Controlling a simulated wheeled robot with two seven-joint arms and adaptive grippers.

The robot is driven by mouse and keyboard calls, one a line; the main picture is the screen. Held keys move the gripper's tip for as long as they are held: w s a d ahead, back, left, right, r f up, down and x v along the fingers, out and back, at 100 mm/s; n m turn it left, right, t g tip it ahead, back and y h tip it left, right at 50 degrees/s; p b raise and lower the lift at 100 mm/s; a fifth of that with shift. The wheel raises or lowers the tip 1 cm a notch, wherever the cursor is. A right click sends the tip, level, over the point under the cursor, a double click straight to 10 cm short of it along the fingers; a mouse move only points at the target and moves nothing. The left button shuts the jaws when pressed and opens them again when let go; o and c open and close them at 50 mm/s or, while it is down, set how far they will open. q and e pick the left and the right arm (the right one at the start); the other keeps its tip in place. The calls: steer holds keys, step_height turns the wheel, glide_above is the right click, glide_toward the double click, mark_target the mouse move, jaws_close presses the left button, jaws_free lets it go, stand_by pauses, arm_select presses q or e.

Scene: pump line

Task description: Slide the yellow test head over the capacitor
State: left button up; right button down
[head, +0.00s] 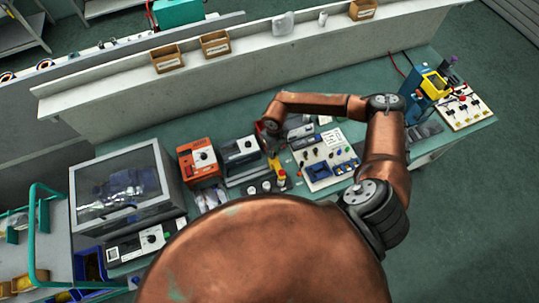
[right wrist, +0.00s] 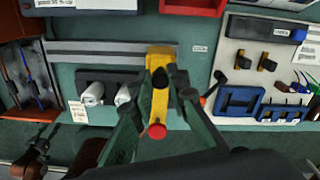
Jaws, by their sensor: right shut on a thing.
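The yellow test head (right wrist: 159,100), with a red tip at its near end, sits between the green fingers of my right gripper (right wrist: 160,112), which is shut on it. In the head view the test head (head: 276,164) shows as a small yellow piece just below my right gripper (head: 270,148), over the bench. Two white cylinders, possibly capacitors (right wrist: 93,93), rest in a dark holder to the left of the test head in the right wrist view. The test head is apart from them. My left gripper is not in view.
A grey rail (right wrist: 80,50) lies behind the dark holder. A white board (head: 322,163) with connectors and blue trays is right of the gripper. An orange instrument (head: 200,160) and a clear-fronted cabinet (head: 120,190) stand left. A low wall (head: 250,65) backs the bench.

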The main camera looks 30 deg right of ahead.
steer(key=shift+d, duration=0.25)
steer(key=c, duration=1.8)
jaws_free()
steer(key=shift+c, duration=0.2)
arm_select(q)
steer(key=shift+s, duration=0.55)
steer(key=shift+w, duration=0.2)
arm_select(e)
steer(key=shift+r, duration=0.1)
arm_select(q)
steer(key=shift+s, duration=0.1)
arm_select(e)
step_height(320, 180, up, 12)
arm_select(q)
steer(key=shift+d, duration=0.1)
